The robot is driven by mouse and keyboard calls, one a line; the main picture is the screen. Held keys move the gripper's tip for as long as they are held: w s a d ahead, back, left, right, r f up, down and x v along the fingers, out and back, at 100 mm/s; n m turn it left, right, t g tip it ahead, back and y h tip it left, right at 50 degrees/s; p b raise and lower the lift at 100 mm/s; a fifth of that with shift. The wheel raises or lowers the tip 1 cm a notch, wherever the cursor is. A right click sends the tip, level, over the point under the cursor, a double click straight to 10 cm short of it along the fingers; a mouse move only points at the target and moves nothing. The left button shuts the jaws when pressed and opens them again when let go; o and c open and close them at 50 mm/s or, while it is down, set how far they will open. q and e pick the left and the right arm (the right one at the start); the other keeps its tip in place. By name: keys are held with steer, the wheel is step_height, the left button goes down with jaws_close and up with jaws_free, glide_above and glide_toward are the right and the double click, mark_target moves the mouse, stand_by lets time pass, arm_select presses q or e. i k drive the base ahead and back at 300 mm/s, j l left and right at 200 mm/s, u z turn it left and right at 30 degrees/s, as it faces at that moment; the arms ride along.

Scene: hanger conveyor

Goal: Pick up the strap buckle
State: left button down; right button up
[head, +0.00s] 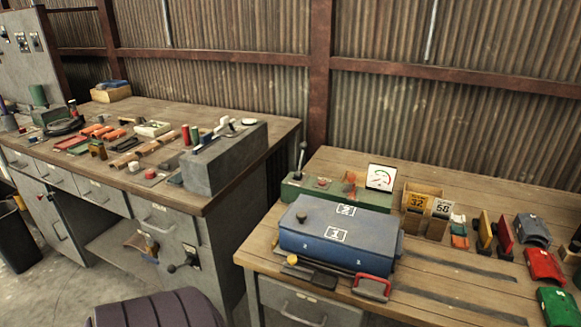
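No gripper of mine is in the head view. A red-framed piece with a greyish body (372,287), which may be the strap buckle, lies near the front edge of the right bench, at the right front corner of a blue box (340,233). Two flat dark straps lie to its right: the farther strap (462,265) and the nearer strap (455,306). Whether either strap is joined to the piece is too small to tell. Nothing is seen holding it.
The right bench (262,245) also bears a green device (300,190), a gauge (381,177), number cards (428,204) and red and green pieces at the right. The left bench (285,133) holds many small parts. A dark ribbed object (157,309) stands at the bottom.

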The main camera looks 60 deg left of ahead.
mark_target(351, 177)
steer(key=u, duration=1.4)
